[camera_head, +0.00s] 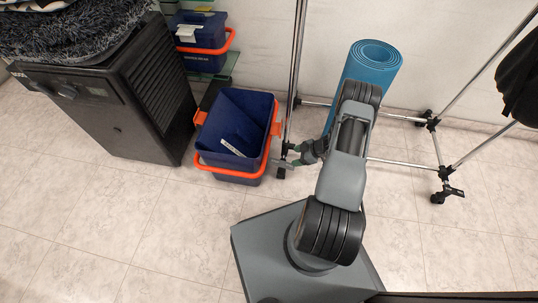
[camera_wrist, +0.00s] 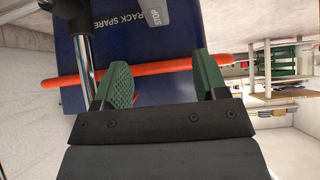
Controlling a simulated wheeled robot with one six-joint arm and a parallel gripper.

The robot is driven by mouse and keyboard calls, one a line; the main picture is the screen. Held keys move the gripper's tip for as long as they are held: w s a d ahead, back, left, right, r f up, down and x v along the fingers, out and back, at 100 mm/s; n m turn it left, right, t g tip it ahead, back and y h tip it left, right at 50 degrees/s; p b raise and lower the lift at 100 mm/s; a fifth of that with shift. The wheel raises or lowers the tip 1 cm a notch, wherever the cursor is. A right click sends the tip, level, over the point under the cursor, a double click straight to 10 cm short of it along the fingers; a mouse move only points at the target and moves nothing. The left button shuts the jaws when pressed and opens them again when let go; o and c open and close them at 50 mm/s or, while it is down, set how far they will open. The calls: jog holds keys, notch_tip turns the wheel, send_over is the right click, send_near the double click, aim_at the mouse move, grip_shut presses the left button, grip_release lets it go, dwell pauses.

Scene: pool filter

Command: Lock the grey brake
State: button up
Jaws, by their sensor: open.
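A chrome rack stands on black casters. The front left caster (camera_head: 281,173) is at the foot of its left pole (camera_head: 296,70), and a small grey tab, seemingly the grey brake (camera_head: 276,161), sticks out there to the left. My gripper (camera_head: 288,156) is low beside this caster, with its green fingers pointing left. In the wrist view my gripper (camera_wrist: 158,62) is open, with nothing between its fingers. The chrome pole (camera_wrist: 86,60) shows beside the left finger there. The brake cannot be made out in the wrist view, and whether a finger touches it is unclear.
A blue crate with orange handles (camera_head: 236,125) stands just left of the caster; its orange handle (camera_wrist: 150,68) crosses behind my fingers. A black cabinet (camera_head: 150,95) stands farther left. A rolled blue mat (camera_head: 372,68) is behind my arm. The front left floor is clear.

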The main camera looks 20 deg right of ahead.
aim_at(275, 161)
jog(key=b+x, duration=0.2)
jog(key=x, duration=0.2)
jog(key=b+x, duration=0.1)
jog(key=x, duration=0.4)
jog(key=b+x, duration=0.2)
jog(key=x, duration=0.3)
jog(key=shift+w+b, duration=0.3)
jog(key=shift+w, duration=0.1)
jog(key=shift+c, duration=0.5)
jog(key=c, duration=0.8)
jog(key=shift+h, duration=0.3)
jog(key=shift+f+g+h+p, duration=0.45)
jog(key=shift+g+h+p, duration=0.35)
jog(key=shift+h, duration=0.3)
jog(key=shift+f+g+h+p, duration=0.5)
jog(key=shift+g+h+p, duration=0.1)
jog(key=shift+h, duration=0.4)
jog(key=shift+d, duration=0.1)
